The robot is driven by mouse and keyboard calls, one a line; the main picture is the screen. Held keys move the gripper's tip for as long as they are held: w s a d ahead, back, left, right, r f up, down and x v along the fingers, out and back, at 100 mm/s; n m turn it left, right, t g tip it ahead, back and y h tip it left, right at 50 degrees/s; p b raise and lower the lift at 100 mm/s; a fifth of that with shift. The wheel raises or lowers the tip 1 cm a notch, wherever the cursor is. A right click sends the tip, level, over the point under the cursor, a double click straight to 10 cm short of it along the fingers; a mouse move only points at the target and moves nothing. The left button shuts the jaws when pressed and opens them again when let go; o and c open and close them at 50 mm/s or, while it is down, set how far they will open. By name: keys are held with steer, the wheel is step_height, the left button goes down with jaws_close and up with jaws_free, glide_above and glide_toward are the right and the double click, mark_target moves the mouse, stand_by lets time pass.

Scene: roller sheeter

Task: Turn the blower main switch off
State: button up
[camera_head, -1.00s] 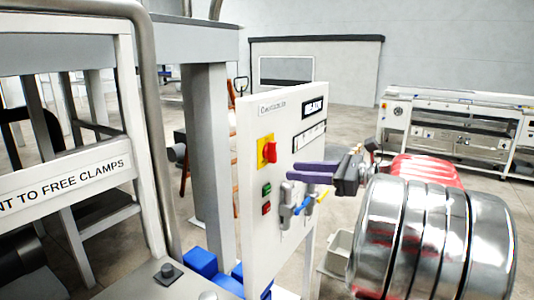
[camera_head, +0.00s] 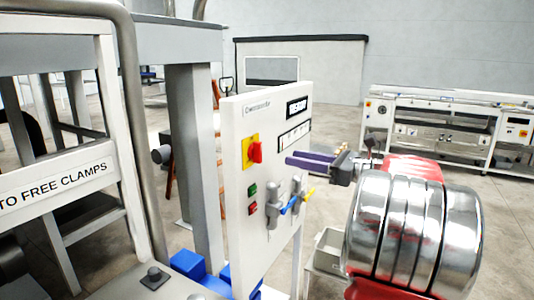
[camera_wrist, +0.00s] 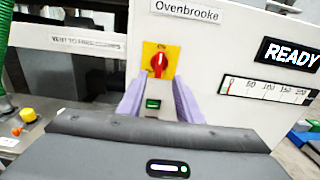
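The blower main switch is a red rotary knob (camera_head: 255,152) on a yellow plate (camera_head: 245,157), on the white control panel (camera_head: 235,125). In the wrist view the red knob (camera_wrist: 159,64) stands with its handle about upright, centred ahead of my gripper. My gripper (camera_head: 290,158) has purple fingers pointing at the panel, to the right of the knob in the head view. In the wrist view the fingers (camera_wrist: 157,95) are spread apart with nothing between them, the knob lying beyond their tips. The gripper is open and apart from the knob.
Below the knob are a green button (camera_head: 252,189) and a red button (camera_head: 252,208). A READY display (camera_wrist: 291,54) and a scale gauge (camera_wrist: 268,90) are at the right.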

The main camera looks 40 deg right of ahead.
mark_target(261, 151)
steer(key=x, duration=1)
steer(key=shift+w, duration=0.3)
jaws_close()
